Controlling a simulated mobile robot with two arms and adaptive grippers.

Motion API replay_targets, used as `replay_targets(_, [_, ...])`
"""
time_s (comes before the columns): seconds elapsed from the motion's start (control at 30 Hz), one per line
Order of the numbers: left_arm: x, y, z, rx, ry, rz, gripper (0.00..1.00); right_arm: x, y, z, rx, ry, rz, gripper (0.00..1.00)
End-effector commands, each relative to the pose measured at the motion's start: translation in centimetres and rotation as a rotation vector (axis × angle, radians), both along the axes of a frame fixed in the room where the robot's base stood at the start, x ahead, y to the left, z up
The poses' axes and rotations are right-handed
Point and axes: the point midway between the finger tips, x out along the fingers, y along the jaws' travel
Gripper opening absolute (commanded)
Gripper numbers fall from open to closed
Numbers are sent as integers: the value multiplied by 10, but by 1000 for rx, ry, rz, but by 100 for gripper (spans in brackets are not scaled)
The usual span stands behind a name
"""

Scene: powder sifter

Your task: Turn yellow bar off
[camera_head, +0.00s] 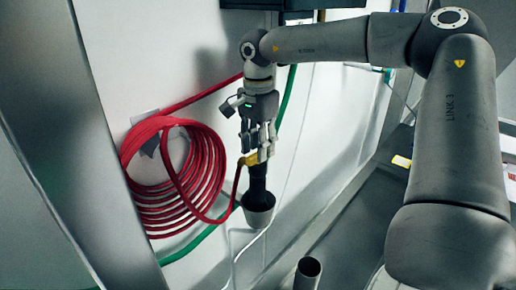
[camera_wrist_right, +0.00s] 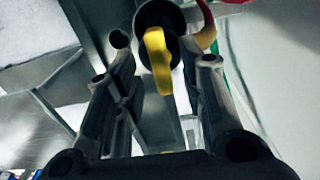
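My right gripper (camera_head: 262,150) comes down from above, right at the bar in the head view. In the right wrist view the yellow bar (camera_wrist_right: 158,62) lies between the two spread fingers of the right gripper (camera_wrist_right: 160,85), with gaps on both sides. The fingers look open; I cannot tell whether one touches the bar. My left gripper is not in view.
A coiled red hose (camera_head: 172,180) hangs on the wall at left, one end running to the fitting. A green hose (camera_head: 195,245) runs behind it. An open dark pipe end (camera_head: 308,268) stands below right. A metal surface (camera_head: 350,225) lies at right.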

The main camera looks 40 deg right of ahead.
Motion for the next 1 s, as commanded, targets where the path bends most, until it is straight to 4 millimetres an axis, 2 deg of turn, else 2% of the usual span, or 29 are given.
replay_targets(0.3, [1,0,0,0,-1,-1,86,1,0,66,-2,-4,0,37])
replay_targets(0.5, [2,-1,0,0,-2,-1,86,1,0,98,-2,-3,1,37])
replay_targets(0.7, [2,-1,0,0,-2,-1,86,0,0,110,0,-1,1,37])
replay_targets(1.0, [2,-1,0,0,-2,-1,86,0,0,110,0,-1,1,37])
